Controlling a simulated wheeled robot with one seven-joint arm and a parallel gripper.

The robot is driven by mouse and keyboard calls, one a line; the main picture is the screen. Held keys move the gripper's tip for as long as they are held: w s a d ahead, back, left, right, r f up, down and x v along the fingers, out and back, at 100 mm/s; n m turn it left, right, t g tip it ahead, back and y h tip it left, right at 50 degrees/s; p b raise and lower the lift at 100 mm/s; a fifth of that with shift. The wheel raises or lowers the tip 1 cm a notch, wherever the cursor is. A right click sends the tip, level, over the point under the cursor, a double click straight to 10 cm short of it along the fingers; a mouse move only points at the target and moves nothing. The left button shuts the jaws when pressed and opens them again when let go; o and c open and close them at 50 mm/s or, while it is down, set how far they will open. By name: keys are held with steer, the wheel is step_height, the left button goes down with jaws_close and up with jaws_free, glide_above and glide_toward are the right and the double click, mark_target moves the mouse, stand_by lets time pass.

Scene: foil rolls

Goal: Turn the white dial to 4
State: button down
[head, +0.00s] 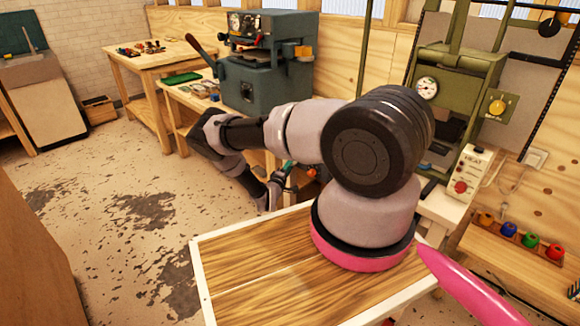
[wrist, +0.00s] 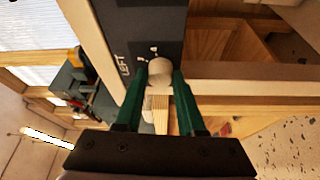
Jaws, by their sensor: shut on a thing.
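The white dial (wrist: 158,68) is a small round pale knob on a dark panel (wrist: 152,30) in the wrist view. White lettering on the panel reads "LEFT", with small white marks beside the dial. I cannot read which number the dial points to. My gripper (wrist: 161,80) has its two green fingers on either side of the dial and is shut on it. In the head view my gripper (head: 287,168) is small and low, beyond the wooden top; I cannot make out the dial there.
A blue-grey machine (head: 265,70) stands on a low wooden bench behind my arm. A green press (head: 450,70) with a yellow knob and a control box (head: 467,172) marked "HEAT" are at right. A wooden top (head: 250,262) lies in front. The floor at left is free.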

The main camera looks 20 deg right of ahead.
steer(key=shift+m, duration=0.4)
steer(key=c, duration=0.5)
jaws_free()
steer(key=shift+s+a, duration=0.1)
steer(key=v, duration=1)
steer(key=shift+s+a+f, duration=0.2)
steer(key=shift+f, duration=0.05)
